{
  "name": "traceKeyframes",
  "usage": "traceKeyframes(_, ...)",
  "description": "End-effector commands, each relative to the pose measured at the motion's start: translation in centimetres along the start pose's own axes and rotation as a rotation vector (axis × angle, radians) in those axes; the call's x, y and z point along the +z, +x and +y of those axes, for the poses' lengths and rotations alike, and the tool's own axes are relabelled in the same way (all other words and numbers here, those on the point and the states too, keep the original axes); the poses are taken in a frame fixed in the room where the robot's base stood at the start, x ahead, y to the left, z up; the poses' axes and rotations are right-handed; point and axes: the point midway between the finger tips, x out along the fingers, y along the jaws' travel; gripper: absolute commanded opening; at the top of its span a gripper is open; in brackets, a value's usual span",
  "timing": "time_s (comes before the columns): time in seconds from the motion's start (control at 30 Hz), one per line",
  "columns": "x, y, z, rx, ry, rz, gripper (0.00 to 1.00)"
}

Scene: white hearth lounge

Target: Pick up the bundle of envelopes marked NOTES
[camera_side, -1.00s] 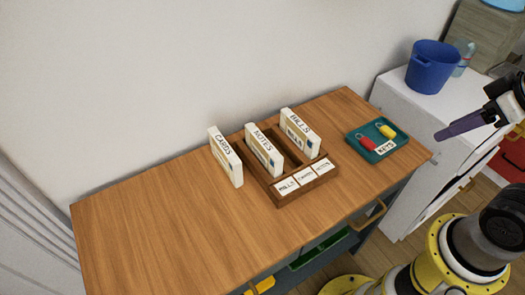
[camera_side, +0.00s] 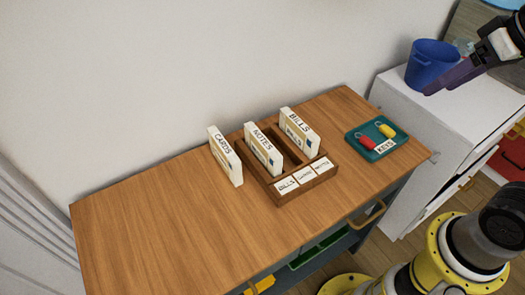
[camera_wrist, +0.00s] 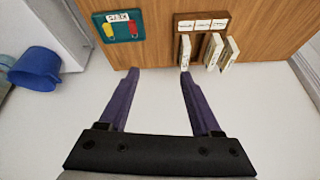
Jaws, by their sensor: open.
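The NOTES bundle (camera_side: 263,150) is a cream block of envelopes. It stands upright in the left slot of the wooden holder (camera_side: 321,182), above the label BILLS. In the wrist view the NOTES bundle (camera_wrist: 213,50) appears as the middle of three bundles. The BILLS bundle (camera_side: 299,132) stands in the right slot, and the middle slot is empty. The CARDS bundle (camera_side: 225,157) stands on the table, left of the holder. My gripper (camera_side: 440,84) is open and empty, well to the right of the bundles. In the wrist view its purple fingers (camera_wrist: 160,72) are apart.
A teal KEYS tray (camera_side: 368,153) with a red and a yellow key tag lies right of the holder. A blue bucket (camera_side: 428,62) stands on the white cabinet (camera_side: 400,105). The left part of the wooden table (camera_side: 150,220) is clear. A white wall rises behind it.

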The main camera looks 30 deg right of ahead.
Motion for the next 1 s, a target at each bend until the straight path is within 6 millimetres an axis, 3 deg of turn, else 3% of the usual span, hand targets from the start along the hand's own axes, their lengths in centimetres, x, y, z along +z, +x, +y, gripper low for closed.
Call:
traceKeyframes(0.1,-4.7,0.2,-2.0,-0.01,0.022,-0.049,0.65)
traceKeyframes(0.27,-10.2,2.3,-5.6,-0.016,0.035,-0.126,0.65)
traceKeyframes(0.5,-15.6,9.1,-12.3,-0.006,0.008,-0.256,0.65)
traceKeyframes(0.63,-16.5,14.1,-16.3,0.007,-0.029,-0.329,0.65)
traceKeyframes(0.8,-15.5,20.2,-20.5,0.026,-0.096,-0.411,0.65)
traceKeyframes(1.0,-12.7,24.1,-22.4,0.052,-0.147,-0.484,0.65)
